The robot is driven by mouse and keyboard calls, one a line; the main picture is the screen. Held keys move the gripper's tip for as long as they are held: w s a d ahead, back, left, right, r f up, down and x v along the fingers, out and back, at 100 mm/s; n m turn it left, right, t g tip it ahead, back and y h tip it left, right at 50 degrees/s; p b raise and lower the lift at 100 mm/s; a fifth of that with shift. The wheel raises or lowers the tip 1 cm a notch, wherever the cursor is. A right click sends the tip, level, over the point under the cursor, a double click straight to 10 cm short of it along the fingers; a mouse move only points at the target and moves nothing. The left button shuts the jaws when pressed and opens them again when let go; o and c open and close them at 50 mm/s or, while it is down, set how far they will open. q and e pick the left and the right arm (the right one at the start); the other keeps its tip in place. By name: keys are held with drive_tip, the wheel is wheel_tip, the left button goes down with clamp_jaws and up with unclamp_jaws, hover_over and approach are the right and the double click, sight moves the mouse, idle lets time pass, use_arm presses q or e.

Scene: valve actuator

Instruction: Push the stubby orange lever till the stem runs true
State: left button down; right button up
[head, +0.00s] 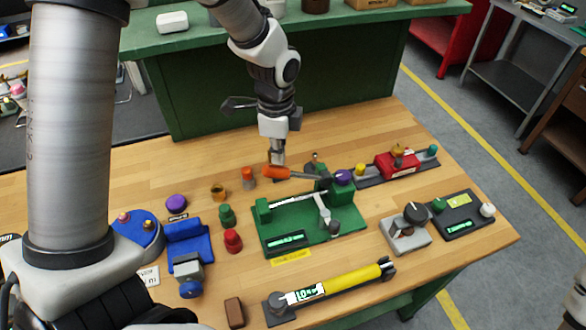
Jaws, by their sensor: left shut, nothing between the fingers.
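The stubby orange lever (277,172) lies nearly level at the back of a green fixture (274,232), its dark arm running right to the fixture's raised block. A thin bright stem (299,199) spans the fixture between its green supports, and a silver lever with a dark knob (325,212) hangs in front of it. My left gripper (278,159) is shut and empty, pointing down at the orange lever's grip end. Its tips appear right at or just behind the grip; I cannot tell if they touch.
A small orange cylinder (248,178) stands left of the lever. Green and red knobs (232,240) stand left of the fixture. A red device (397,165) sits behind right, a grey knob block (405,233) right, and a yellow cylinder (350,280) in front.

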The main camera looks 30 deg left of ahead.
sight(277, 167)
use_arm(q)
drive_tip(key=shift+f+b, duration=0.55)
drive_tip(key=shift+f, duration=1.3)
drive_tip(key=shift+s+a+f+b, duration=0.2)
drive_tip(key=shift+f+b, duration=0.15)
drive_tip(key=shift+f, duration=0.35)
